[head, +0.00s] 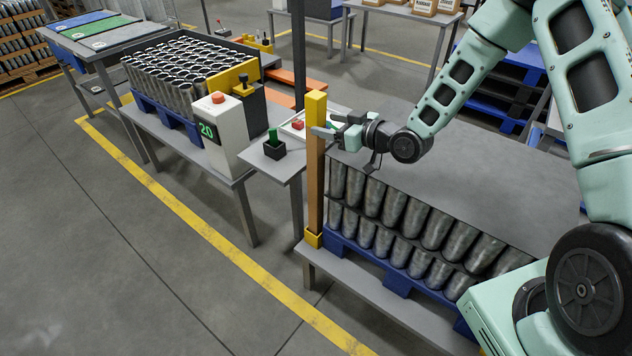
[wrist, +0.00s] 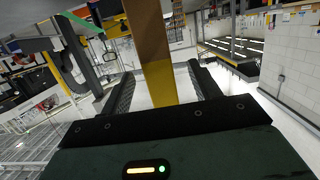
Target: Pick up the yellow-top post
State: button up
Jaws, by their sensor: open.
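The yellow-top post (head: 315,190) stands upright at the near left corner of the stack of cans, with a brown shaft, a yellow top and a yellow foot. My gripper (head: 325,132) is at the post's upper part, just below or at the lower edge of the yellow top. In the wrist view the post (wrist: 150,45) runs between the two open dark fingers of my gripper (wrist: 165,90), with a gap visible on each side. The fingers are open and hold nothing.
Cans stand in layers on a blue pallet (head: 397,281) under a grey sheet (head: 450,180). A small side table (head: 290,168) with a green-handled black box (head: 274,148) is close left. A white counter unit (head: 222,130) stands beyond. Floor at left is clear.

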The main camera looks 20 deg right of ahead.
aim_at(310, 118)
jog(key=shift+p+x, duration=0.8)
jog(key=shift+x, duration=2.6)
jog(key=shift+w+d+r, duration=0.1)
jog(key=shift+r, duration=0.05)
grip_shut()
